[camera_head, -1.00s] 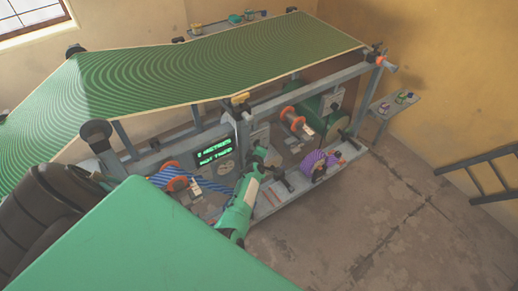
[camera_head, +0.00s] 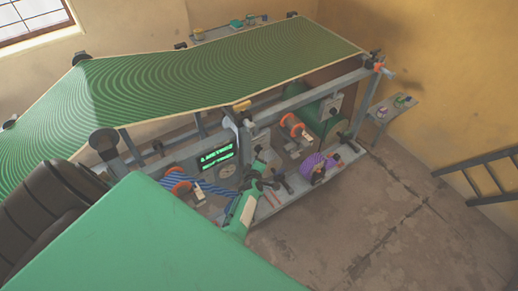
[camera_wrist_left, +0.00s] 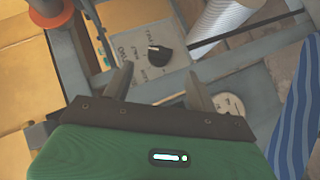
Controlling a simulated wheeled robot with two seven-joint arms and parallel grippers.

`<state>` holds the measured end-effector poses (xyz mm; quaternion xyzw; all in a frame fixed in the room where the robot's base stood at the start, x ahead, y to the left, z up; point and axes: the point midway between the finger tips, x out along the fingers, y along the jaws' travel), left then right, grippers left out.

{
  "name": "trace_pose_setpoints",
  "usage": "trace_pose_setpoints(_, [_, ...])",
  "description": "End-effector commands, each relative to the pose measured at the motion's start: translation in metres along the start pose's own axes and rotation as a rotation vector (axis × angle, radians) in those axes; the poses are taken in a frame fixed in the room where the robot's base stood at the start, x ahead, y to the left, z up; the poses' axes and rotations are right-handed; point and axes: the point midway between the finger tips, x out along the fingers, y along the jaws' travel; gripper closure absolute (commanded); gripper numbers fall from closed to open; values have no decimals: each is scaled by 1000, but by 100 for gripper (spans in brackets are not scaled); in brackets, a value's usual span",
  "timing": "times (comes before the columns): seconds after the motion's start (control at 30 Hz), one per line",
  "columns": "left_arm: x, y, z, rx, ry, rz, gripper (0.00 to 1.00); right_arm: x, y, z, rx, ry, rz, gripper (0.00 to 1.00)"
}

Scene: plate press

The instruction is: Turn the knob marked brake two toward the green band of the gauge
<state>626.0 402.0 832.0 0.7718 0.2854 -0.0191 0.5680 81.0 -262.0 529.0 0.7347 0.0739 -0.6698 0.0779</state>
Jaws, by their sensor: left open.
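In the left wrist view a black knob (camera_wrist_left: 158,55) with a pale pointer mark sits on a grey panel (camera_wrist_left: 135,42) with dark lettering; I read only what looks like "TWO". My left gripper (camera_wrist_left: 158,84) is open, its two dark fingers apart on the near side of the knob, with nothing between them. A round pale gauge (camera_wrist_left: 229,104) lies just right of the right finger, partly covered by it; its green band cannot be made out.
Blue striped web (camera_head: 212,187), an orange-flanged spool (camera_head: 294,124) and a purple roll (camera_head: 313,165) surround the work area. A green patterned sheet (camera_head: 200,85) covers the machine's top. Open floor (camera_head: 380,220) is at right.

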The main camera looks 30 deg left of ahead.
Motion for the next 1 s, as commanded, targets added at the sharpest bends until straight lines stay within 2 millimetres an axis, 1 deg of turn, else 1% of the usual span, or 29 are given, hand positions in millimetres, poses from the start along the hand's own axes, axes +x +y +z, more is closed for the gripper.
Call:
trace_pose_setpoints(0.03, [-13,4,-2,0,-2,-3,42,-13,0,-1,0,0,0,64])
trace_pose_setpoints(0.1, [-25,4,-2,-1,-2,-2,42,-21,0,-2,0,0,0,64])
trace_pose_setpoints(0.27, [-48,3,-2,0,-1,-2,42,-35,1,-3,0,0,0,64])
trace_pose_setpoints(0.3, [-54,1,0,-1,-1,-2,42,-36,1,-3,0,0,0,64])
trace_pose_setpoints(0.4, [-64,1,0,-1,-1,-1,42,-40,1,-4,0,0,0,64])
trace_pose_setpoints(0.57, [-70,0,0,0,-1,-1,42,-41,1,-4,0,0,0,64])
trace_pose_setpoints(1.0, [-70,-1,0,0,-1,-1,42,-41,1,-4,0,0,1,64])
